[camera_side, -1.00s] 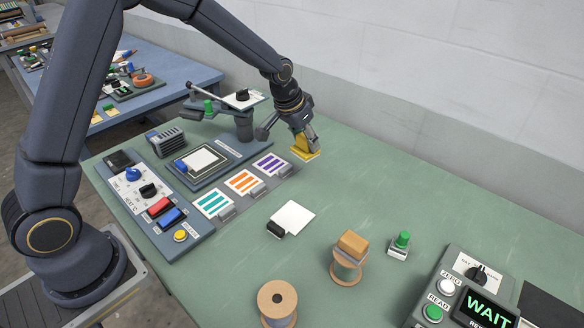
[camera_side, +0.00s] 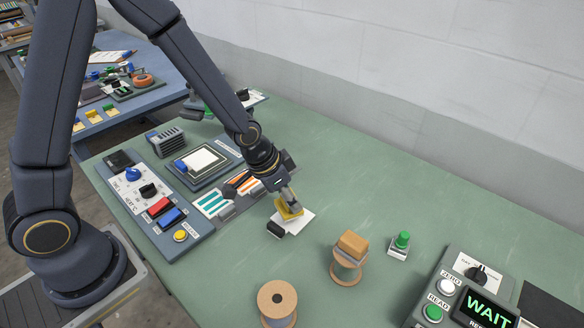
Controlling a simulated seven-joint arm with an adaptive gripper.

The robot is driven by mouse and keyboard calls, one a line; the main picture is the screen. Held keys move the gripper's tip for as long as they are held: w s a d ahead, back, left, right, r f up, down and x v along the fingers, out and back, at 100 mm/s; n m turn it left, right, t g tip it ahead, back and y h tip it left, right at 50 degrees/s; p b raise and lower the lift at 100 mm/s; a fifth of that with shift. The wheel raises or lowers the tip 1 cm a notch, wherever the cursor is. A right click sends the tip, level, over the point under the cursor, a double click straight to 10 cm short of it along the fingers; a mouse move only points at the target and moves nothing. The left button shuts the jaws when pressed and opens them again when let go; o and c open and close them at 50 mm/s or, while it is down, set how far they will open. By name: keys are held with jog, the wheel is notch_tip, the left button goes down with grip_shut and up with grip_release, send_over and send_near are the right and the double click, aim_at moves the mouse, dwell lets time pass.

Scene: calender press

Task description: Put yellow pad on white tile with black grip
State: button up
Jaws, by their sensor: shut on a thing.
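The white tile (camera_side: 301,224) lies flat on the green bench, with its black grip (camera_side: 276,229) at its lower left side. My gripper (camera_side: 288,205) is shut on the yellow pad (camera_side: 289,213) and holds it over the upper left part of the tile. My fingers hide part of the pad. I cannot tell whether the pad touches the tile or hangs just above it.
To the left are striped cards (camera_side: 212,203) and a control panel (camera_side: 162,208) with coloured buttons. To the right stand a spool with an orange-brown block (camera_side: 352,243), a green-knobbed piece (camera_side: 401,241) and a WAIT display (camera_side: 487,309). Another spool (camera_side: 277,301) stands in front.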

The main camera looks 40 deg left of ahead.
jog(key=shift+f, duration=1.7)
jog(key=shift+f, duration=0.1)
jog(key=o, duration=1.1)
jog(key=shift+o, duration=0.2)
jog(key=s+a+r+n+y, duration=0.1)
jog(key=s+a+r+n, duration=0.1)
jog(key=s+a+r, duration=0.3)
jog(key=s+a+r+n+t, duration=0.1)
jog(key=s+a+r, duration=0.4)
jog(key=s+r, duration=0.8)
notch_tip(320, 180, up, 8)
jog(key=shift+s+f+n+y, duration=0.25)
jog(key=shift+n+y, duration=0.15)
jog(key=shift+n, duration=0.4)
